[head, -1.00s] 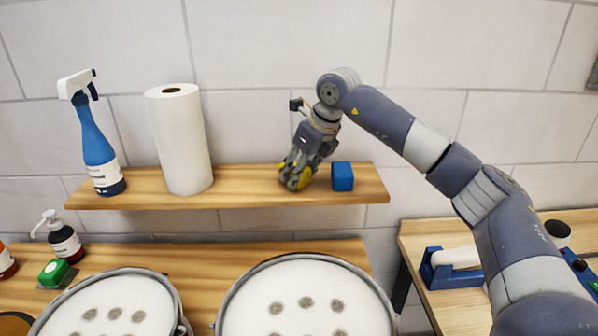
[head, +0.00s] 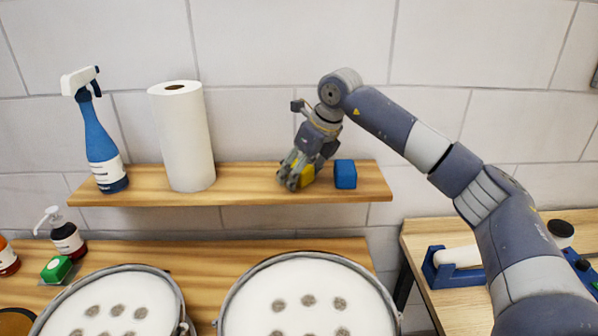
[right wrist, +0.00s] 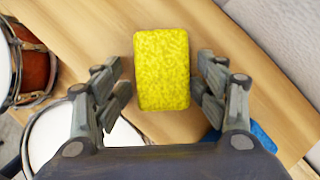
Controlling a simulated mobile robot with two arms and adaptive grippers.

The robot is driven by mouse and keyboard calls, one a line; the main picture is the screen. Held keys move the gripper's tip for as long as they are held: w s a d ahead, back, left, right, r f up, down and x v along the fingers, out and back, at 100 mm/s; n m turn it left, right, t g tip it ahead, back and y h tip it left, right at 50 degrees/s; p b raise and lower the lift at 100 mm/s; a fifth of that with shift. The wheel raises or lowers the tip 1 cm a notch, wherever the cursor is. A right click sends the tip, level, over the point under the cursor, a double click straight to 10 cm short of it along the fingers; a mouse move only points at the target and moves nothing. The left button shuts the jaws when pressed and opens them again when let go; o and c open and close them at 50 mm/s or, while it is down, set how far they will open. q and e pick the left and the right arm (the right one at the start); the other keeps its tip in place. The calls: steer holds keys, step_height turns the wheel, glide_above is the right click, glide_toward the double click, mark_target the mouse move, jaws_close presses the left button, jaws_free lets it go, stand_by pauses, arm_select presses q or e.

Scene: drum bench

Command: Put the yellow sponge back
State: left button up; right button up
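The yellow sponge (right wrist: 162,68) rests on the wooden wall shelf, as far as I can tell, upright between the paper towel roll and the blue block. In the head view the sponge (head: 307,175) is partly hidden by my right gripper (head: 296,178). My right gripper's fingers (right wrist: 163,88) are on both sides of the sponge in the right wrist view, with a narrow gap on each side. That gripper is open around the sponge. My left gripper is not in view.
The wooden shelf (head: 240,192) also holds a blue block (head: 345,174) close to the right of my gripper, a paper towel roll (head: 183,137) and a spray bottle (head: 99,142). Drums (head: 308,300) stand below. Shelf between roll and gripper is free.

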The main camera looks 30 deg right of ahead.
steer(key=v, duration=1.2)
